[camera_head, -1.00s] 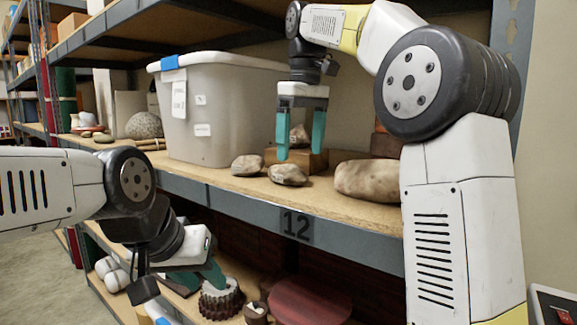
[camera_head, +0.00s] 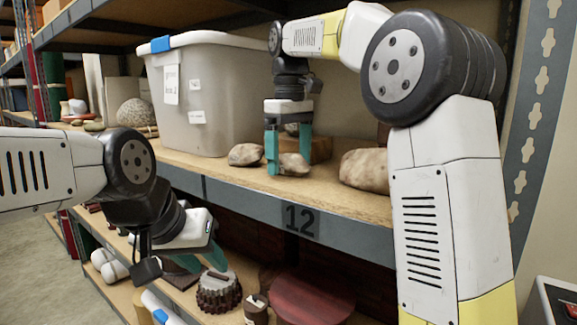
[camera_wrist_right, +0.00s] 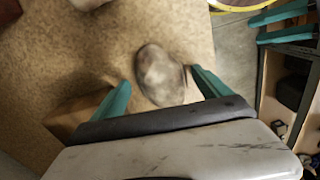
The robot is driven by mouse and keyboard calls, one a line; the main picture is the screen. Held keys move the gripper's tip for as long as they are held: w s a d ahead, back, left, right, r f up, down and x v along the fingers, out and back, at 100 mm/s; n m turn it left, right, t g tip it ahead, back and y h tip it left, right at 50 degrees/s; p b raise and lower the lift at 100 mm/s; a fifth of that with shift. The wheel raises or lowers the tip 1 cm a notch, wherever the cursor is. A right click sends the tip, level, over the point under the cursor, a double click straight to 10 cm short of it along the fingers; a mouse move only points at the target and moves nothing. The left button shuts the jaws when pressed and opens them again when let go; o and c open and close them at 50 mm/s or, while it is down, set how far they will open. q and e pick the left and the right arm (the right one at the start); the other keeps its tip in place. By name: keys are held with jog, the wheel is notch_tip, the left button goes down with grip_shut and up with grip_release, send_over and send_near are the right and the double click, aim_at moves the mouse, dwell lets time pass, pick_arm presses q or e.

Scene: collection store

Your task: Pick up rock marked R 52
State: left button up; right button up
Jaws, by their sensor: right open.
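My right gripper (camera_head: 288,157) is open and points down over the shelf. Its teal fingers stand around a small brownish rock (camera_head: 294,165). In the right wrist view this rock (camera_wrist_right: 160,76) lies between and just beyond the fingertips (camera_wrist_right: 162,88), with gaps at both sides. A second small rock (camera_head: 246,155) lies just left of the gripper, and a larger long rock (camera_head: 365,168) lies to the right. No R 52 mark is readable on any rock. My left gripper (camera_head: 202,260) is empty beside the lower shelf, its teal fingers apart.
A grey lidded bin (camera_head: 215,100) stands behind and left of the rocks. A wooden block (camera_head: 320,149) is just behind the right gripper. The shelf's metal front edge (camera_head: 250,209) bears the number 12. A dark toothed object (camera_head: 219,292) and a red disc (camera_head: 312,298) are below.

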jog(key=shift+f, duration=0.2)
grip_shut()
dwell(0.3)
jog(key=shift+r, duration=0.1)
